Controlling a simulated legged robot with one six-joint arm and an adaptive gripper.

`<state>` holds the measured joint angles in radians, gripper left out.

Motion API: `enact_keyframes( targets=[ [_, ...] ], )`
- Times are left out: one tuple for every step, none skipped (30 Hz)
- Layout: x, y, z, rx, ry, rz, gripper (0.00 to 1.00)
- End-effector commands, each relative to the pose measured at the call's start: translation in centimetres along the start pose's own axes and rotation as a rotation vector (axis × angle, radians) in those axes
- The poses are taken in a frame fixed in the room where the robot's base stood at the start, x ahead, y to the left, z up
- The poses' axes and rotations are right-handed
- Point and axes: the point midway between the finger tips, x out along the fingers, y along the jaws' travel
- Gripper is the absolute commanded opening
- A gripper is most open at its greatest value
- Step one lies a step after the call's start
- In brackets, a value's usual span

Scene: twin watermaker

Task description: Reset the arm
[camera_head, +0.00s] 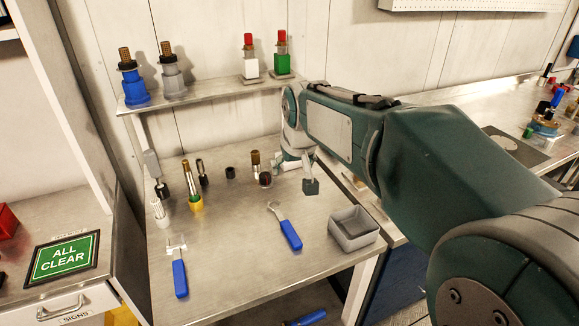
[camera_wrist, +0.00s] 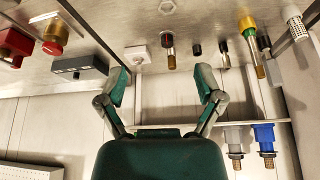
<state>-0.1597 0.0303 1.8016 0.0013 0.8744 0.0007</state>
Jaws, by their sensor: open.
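My arm reaches in from the right in the head view, over the steel workbench (camera_head: 225,255). My gripper (camera_head: 296,172) is small there, above the back right of the bench and partly hidden by its own wrist. In the wrist view, which looks upside down, my gripper (camera_wrist: 162,85) has its two green fingers spread wide apart. Nothing is held between them.
Blue-handled tools (camera_head: 180,275) (camera_head: 289,234) and a grey open box (camera_head: 354,229) lie on the bench. A raised shelf (camera_head: 205,95) holds blue, grey, red-topped and green fittings. An ALL CLEAR sign (camera_head: 62,258) is at left. The bench's front middle is mostly clear.

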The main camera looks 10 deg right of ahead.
Motion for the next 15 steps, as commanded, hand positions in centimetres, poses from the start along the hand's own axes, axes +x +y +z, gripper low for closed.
enact_keyframes(
  targets=[
    [0.0, -0.1, 0.0, -0.001, 0.0, 0.0, 0.86],
    [0.0, -0.1, 0.0, -0.001, 0.0, 0.0, 0.86],
    [0.0, -0.1, 0.0, -0.001, 0.0, 0.0, 0.86],
    [0.0, -0.1, 0.0, -0.001, 0.0, 0.0, 0.86],
    [0.0, -0.1, 0.0, -0.001, 0.0, 0.001, 0.86],
    [-0.1, -0.1, 0.1, 0.0, 0.001, 0.001, 0.86],
    [-0.3, -0.1, 0.3, 0.001, 0.002, 0.002, 0.86],
    [-0.6, 0.1, 0.7, 0.004, 0.003, 0.003, 0.86],
    [-1.2, 0.3, 1.3, 0.008, 0.006, 0.005, 0.86],
    [-1.7, 0.6, 1.9, 0.013, 0.009, 0.008, 0.86],
    [-2.3, 0.8, 2.7, 0.018, 0.011, 0.01, 0.86],
    [-3.1, 1.1, 4.0, 0.025, 0.015, 0.013, 0.86],
    [-3.7, 1.4, 4.9, 0.031, 0.018, 0.016, 0.86],
    [-4.3, 1.7, 6.0, 0.038, 0.02, 0.019, 0.86],
    [-4.9, 2.0, 7.3, 0.046, 0.022, 0.023, 0.86]
  ],
)
